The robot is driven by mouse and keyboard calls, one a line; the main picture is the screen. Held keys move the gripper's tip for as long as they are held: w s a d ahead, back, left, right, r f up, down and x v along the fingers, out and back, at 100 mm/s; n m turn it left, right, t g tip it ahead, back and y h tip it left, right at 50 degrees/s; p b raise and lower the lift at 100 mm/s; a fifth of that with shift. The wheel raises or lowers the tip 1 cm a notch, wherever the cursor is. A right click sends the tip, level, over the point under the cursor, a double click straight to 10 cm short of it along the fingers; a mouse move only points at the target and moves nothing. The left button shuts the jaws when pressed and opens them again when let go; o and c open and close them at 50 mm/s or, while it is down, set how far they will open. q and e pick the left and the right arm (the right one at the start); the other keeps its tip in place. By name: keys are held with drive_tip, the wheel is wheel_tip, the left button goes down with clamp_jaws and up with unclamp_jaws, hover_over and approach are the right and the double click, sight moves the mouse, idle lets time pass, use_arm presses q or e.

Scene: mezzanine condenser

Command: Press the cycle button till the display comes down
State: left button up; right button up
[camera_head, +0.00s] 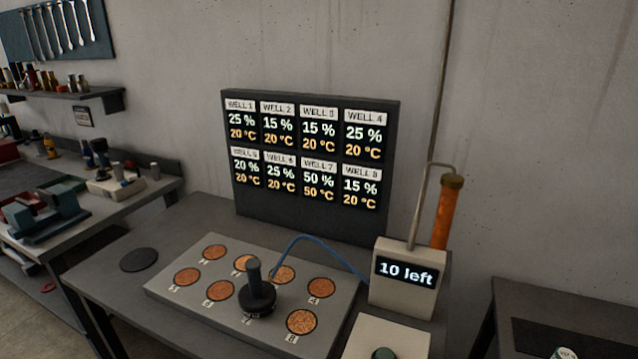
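A pale box (387,340) at the bottom edge has a dark green round button (384,353) on top, partly cut off by the frame. I cannot read any label on it. Behind it stands a grey unit with a lit display (407,272) reading "10 left". A large dark board (315,218) behind shows readings for several wells; well 7 reads 50 % and 50 °C, and the others read 20 °C. Neither of my grippers is in view.
A grey block (180,292) has several wells of orange-brown grains. A black knobbed tool (257,290) stands on it, near the well 7 position, with a blue hose (315,239). An orange cylinder (446,212) rises behind the display. A black disc (139,259) lies left.

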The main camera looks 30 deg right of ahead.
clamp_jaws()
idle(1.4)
